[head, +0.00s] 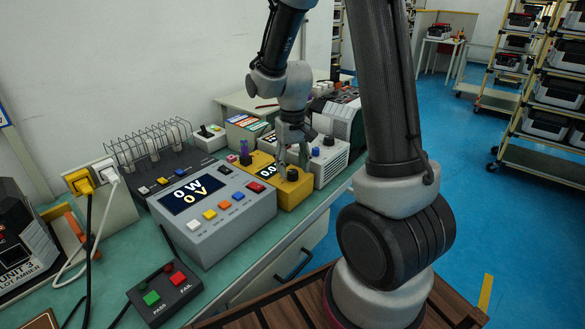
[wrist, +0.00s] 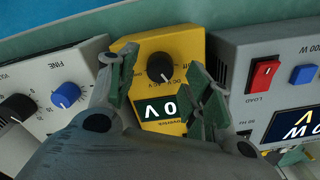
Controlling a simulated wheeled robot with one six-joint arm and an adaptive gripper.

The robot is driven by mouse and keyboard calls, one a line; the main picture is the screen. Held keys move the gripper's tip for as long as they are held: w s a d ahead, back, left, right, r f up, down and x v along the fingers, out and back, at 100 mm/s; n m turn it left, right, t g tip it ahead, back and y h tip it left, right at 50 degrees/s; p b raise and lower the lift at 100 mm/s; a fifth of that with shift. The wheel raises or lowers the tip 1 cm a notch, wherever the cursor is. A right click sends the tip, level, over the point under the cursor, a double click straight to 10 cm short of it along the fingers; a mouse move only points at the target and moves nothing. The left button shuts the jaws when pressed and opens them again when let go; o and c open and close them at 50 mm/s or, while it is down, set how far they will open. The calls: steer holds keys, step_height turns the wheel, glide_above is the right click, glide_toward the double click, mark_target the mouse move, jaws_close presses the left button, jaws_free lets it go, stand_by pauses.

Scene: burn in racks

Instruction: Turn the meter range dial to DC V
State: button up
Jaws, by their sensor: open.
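The yellow meter (head: 286,193) stands on the green bench between a grey power meter and a white supply, with a black range dial (head: 292,174) on its top. In the wrist view the meter (wrist: 184,46) appears upside down, with the dial (wrist: 160,67) beyond its lit display (wrist: 161,109), which shows 0 and V. A white mark on the dial points toward small lettering at the display side; I cannot tell the setting for sure. My gripper (head: 293,162) is open above the meter. In the wrist view its fingers (wrist: 162,85) are on either side of the dial, apparently apart from it.
The grey power meter (head: 235,211) and white supply (head: 332,160) flank the meter closely. In the wrist view, a red rocker switch (wrist: 263,75) and a blue knob (wrist: 66,95) lie near the fingers. A pass/fail box (head: 165,292) sits at the bench front.

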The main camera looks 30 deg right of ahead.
mark_target(293, 171)
step_height(293, 171, up, 11)
steer(key=shift+f, duration=0.1)
stand_by(0.6)
steer(key=s+r+t, duration=0.1)
steer(key=s+r, duration=0.2)
steer(key=s, duration=0.3)
steer(key=s+d+r+t, duration=0.1)
steer(key=s+r+t, duration=0.1)
steer(key=s, duration=0.5)
steer(key=s+r+n+t, duration=0.1)
steer(key=s+r, duration=0.2)
steer(key=s, duration=0.3)
steer(key=shift+s+d+r, duration=0.35)
